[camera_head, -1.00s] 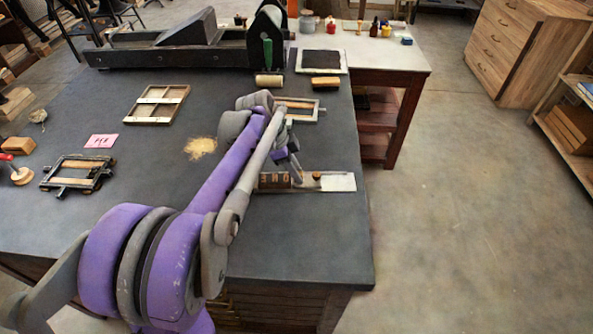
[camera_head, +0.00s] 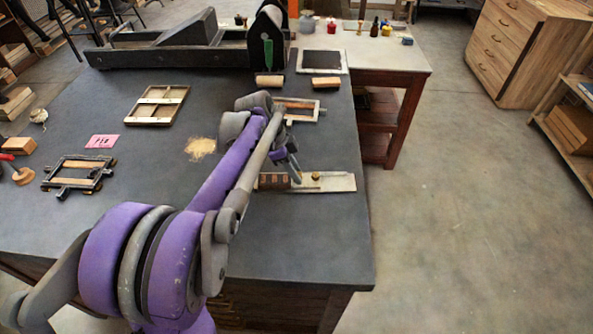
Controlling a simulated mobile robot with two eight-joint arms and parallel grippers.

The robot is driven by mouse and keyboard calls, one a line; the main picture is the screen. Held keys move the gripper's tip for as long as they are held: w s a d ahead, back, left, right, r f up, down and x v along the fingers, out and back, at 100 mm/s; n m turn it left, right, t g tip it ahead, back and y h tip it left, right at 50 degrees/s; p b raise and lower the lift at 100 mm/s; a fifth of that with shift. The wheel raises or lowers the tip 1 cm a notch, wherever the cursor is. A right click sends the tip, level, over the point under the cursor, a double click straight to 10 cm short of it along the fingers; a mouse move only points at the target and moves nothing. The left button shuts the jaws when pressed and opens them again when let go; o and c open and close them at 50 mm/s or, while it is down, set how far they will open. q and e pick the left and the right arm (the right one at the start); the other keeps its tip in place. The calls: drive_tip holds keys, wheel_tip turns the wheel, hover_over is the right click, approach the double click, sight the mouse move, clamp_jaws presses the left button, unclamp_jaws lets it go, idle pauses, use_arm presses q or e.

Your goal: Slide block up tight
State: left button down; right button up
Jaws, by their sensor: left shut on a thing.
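A narrow metal composing stick (camera_head: 338,182) lies across the table near its right edge. A row of dark brown type (camera_head: 274,181) sits at its left end, partly behind my arm. A small brass knob (camera_head: 316,176) shows just right of my fingertips. My left gripper (camera_head: 296,178) reaches down at the stick, between the type and the knob. It is shut on the sliding block, which is small and mostly hidden by the fingers. I cannot tell whether the block touches the type. My right gripper is out of view.
A wooden frame (camera_head: 304,104) lies just beyond the stick. A black press (camera_head: 180,45) stands at the back. Another frame (camera_head: 157,105), a pink card (camera_head: 102,141) and a dark frame (camera_head: 77,173) lie to the left. The table's right front is clear.

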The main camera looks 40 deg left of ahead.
use_arm(q)
drive_tip(key=c, duration=0.7)
unclamp_jaws()
drive_tip(key=v, duration=1)
drive_tip(key=shift+a+r+p, duration=0.1)
drive_tip(key=shift+r+p, duration=0.3)
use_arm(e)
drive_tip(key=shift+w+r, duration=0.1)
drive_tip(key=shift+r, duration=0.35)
